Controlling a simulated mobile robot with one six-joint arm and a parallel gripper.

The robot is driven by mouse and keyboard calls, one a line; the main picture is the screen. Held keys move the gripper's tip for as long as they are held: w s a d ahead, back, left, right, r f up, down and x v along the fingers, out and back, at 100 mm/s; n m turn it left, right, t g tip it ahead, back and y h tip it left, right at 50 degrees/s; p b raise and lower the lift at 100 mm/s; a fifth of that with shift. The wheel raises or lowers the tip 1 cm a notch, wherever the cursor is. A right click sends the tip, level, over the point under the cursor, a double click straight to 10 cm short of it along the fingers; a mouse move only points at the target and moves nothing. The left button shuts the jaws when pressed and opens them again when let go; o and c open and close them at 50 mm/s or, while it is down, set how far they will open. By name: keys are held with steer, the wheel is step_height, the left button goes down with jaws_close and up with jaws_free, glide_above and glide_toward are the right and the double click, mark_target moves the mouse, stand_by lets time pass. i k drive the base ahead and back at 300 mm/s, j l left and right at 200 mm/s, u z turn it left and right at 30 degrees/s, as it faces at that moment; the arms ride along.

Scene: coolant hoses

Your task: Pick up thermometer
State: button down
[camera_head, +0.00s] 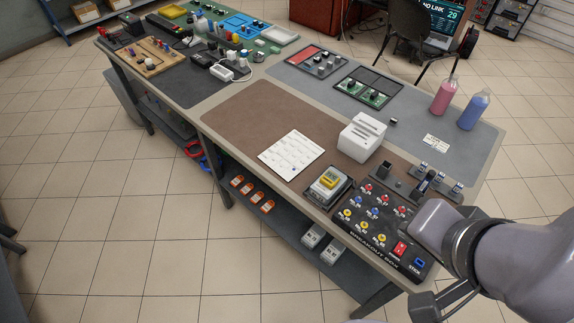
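I cannot pick out a thermometer for certain. A small yellow-and-grey device (328,184) sits in a black holder on the near edge of the bench; it could be a meter of some kind. My gripper (432,221) is at the lower right, above the right side of the black breakout box (376,228). It is right of the yellow device and apart from it. Its fingers cannot be made out, and my arm hides part of the box and bench corner.
A white slotted block (362,136) and a white printed sheet (291,155) lie on the brown mat (237,117). Pink (444,96) and blue (474,109) bottles stand at the far edge. Small dark fixtures (427,184) stand behind the box. A chair (410,30) is beyond the bench.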

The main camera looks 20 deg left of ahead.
mark_target(329, 178)
steer(key=u, duration=0.7)
steer(key=i+j+z, duration=0.15)
steer(key=i+j, duration=0.15)
steer(key=j, duration=0.15)
steer(key=i+j+z, duration=0.2)
steer(key=j, duration=0.25)
steer(key=i, duration=0.1)
